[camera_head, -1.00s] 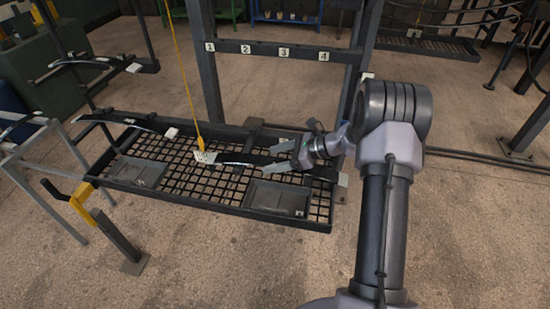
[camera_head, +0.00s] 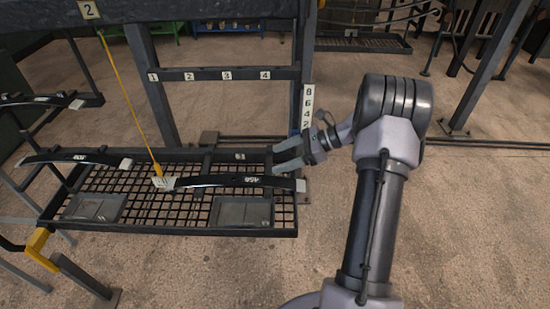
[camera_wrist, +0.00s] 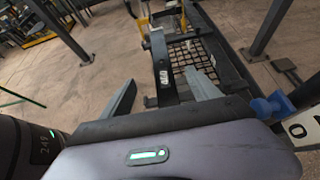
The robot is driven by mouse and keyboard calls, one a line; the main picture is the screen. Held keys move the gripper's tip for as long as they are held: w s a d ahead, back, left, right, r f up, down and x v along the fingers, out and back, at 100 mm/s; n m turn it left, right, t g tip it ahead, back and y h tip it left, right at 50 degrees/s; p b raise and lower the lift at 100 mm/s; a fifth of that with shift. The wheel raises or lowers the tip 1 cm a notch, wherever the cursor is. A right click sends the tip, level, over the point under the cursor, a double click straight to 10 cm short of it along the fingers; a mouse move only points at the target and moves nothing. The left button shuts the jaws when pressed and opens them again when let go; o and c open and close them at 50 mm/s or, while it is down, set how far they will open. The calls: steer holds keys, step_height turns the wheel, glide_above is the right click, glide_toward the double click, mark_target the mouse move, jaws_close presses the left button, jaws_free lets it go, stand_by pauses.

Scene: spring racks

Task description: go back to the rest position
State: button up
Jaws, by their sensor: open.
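My gripper (camera_head: 277,158) is open, with two grey fingers spread and nothing between them in the head view. Its fingertips are just above and behind the right part of a black curved leaf spring (camera_head: 222,182) marked 456. The spring spans over the mesh rack (camera_head: 150,228), its left end at the lower end of a yellow line (camera_head: 130,100). In the wrist view the open fingers (camera_wrist: 160,88) show with a dark spring (camera_wrist: 161,60) beyond and between them. I cannot tell the exact gap.
Two grey trays (camera_head: 243,212) (camera_head: 96,208) sit in the rack. Other springs (camera_head: 72,158) rest on arms at the left. A post with a number strip (camera_head: 308,107) stands close to my gripper. A crossbar (camera_head: 215,74) runs behind. The floor at the front is clear.

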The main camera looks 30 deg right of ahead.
stand_by(0.3)
steer(key=s+a+r+n+g+h+b, duration=0.1)
steer(key=s+a+r+n+h, duration=0.1)
steer(key=s+a+r+n, duration=0.35)
steer(key=s+a+r+n+g+h+b, duration=0.1)
steer(key=s+a+r+n+g+h, duration=0.15)
steer(key=a, duration=0.65)
steer(key=s+a+r+n+h+b, duration=0.1)
steer(key=s+a+r+n, duration=0.35)
steer(key=a, duration=0.35)
steer(key=s+a+f+n+t+h+b, duration=0.1)
steer(key=s+a+n+t+h+b, duration=0.1)
steer(key=s+n, duration=0.6)
steer(key=s+a, duration=0.1)
steer(key=s, duration=0.2)
steer(key=shift+a+f+h, duration=0.2)
steer(key=shift+a+h, duration=0.15)
steer(key=shift+a, duration=0.05)
